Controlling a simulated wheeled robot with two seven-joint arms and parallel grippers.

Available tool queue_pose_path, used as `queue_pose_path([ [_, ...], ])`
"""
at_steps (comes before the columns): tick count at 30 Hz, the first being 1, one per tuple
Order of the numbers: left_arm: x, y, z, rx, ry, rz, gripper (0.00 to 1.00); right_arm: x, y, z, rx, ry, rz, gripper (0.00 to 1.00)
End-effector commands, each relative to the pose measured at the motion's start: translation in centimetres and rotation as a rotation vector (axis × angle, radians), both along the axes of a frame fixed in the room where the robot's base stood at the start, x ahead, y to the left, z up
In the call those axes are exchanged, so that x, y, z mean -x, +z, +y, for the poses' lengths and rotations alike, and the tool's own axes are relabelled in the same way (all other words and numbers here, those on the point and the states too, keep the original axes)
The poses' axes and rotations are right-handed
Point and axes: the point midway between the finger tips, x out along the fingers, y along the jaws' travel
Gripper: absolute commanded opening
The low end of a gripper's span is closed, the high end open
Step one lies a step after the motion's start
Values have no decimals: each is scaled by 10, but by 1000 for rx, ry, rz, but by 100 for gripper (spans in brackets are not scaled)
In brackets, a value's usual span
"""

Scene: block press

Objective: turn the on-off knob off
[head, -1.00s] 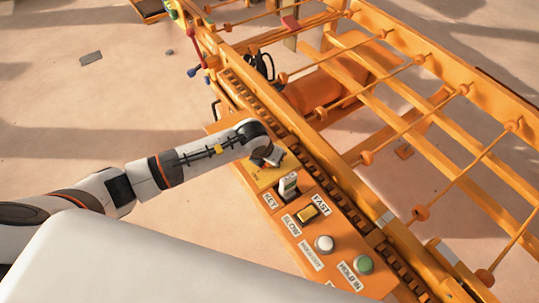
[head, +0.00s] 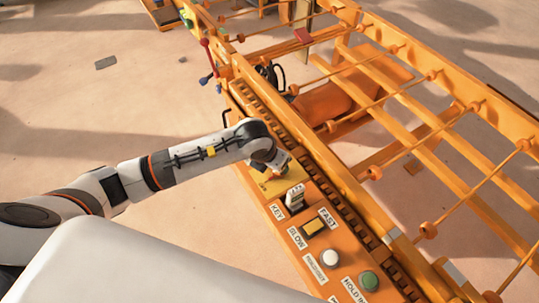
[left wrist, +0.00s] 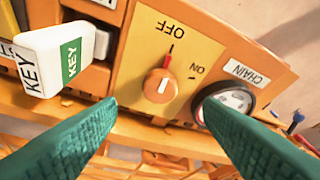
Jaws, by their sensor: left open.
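The on-off knob (left wrist: 160,87) is a round orange dial on a yellow plate (left wrist: 140,50) in the left wrist view. It has a white line on its face. A red pointer at its edge points toward the short black mark by the OFF label (left wrist: 165,27). The ON label (left wrist: 198,71) is to its right. My left gripper (left wrist: 162,102) is open, with one green finger on each side of the knob in the picture. I cannot tell if they touch it. In the head view my left gripper (head: 272,160) is over the yellow plate and hides the knob.
A white KEY tag (left wrist: 52,60) sticks out beside the plate. A round CHAIN switch (left wrist: 230,101) is close to the right finger. In the head view a yellow switch (head: 313,227), white button (head: 330,258) and green button (head: 369,281) lie along the orange panel. Orange conveyor rails (head: 345,195) run behind.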

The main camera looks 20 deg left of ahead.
Motion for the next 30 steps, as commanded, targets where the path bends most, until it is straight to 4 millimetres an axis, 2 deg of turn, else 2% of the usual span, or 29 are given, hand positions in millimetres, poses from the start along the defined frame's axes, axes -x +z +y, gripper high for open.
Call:
queue_pose_path([
  [3,9,23,3,0,-1,-3,61,0,1,-1,1,0,0,61],
  [10,18,47,5,1,1,-2,61,0,0,-1,1,1,0,61],
  [27,20,50,5,0,1,0,61,0,0,-1,1,1,0,61],
  [30,23,50,-2,33,-14,5,61,0,0,-1,1,1,0,61],
])
